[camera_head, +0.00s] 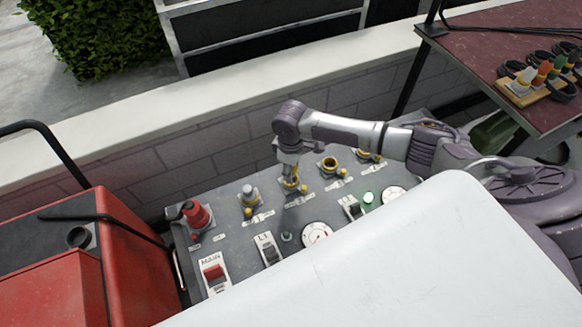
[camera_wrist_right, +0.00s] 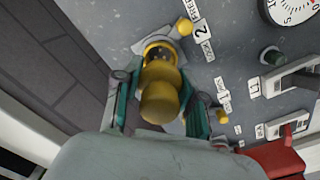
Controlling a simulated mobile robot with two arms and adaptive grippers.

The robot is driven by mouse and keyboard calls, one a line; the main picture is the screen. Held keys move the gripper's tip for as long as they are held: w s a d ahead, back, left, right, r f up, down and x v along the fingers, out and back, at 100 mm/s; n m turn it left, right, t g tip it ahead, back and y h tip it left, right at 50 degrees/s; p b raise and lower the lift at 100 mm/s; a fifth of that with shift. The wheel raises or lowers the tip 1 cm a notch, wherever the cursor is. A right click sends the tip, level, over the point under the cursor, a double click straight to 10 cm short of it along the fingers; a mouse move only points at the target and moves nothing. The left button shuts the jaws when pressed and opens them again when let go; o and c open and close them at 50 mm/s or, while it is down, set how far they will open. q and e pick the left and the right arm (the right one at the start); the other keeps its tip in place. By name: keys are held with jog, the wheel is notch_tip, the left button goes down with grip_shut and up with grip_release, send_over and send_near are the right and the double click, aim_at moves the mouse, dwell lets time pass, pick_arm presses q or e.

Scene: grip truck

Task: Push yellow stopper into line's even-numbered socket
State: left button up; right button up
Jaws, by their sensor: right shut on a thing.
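A yellow stopper (camera_wrist_right: 160,103) is between the fingers of my right gripper (camera_wrist_right: 159,84) in the right wrist view. The gripper is shut on it. Beyond the stopper is a yellow-rimmed socket (camera_wrist_right: 153,45) beside a label "2" (camera_wrist_right: 206,48). The stopper lines up closely with this socket and covers part of it; I cannot tell how deep it sits. In the head view my right gripper (camera_head: 289,174) points down over that socket on the grey panel (camera_head: 224,258). My left gripper is not in view.
A red plug (camera_head: 197,215) and a grey-white plug (camera_head: 249,194) stand to the left on the panel. An open yellow-rimmed socket (camera_head: 329,164) is to the right. Switches, a gauge (camera_head: 317,234) and a green light (camera_head: 368,198) are nearer. A rack of coloured stoppers (camera_head: 541,78) is upper right.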

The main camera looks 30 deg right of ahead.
jog(key=shift+r, duration=0.25)
jog(key=shift+f, duration=0.85)
dwell(0.5)
jog(key=shift+f+p, duration=0.25)
jog(key=shift+p, duration=0.25)
dwell(0.8)
jog(key=shift+f+b, duration=0.5)
jog(key=shift+f, duration=0.4)
dwell(0.4)
jog(key=shift+s, duration=0.1)
jog(key=shift+r+p, duration=2.05)
jog(key=shift+p, duration=0.25)
jog(key=shift+f, duration=0.1)
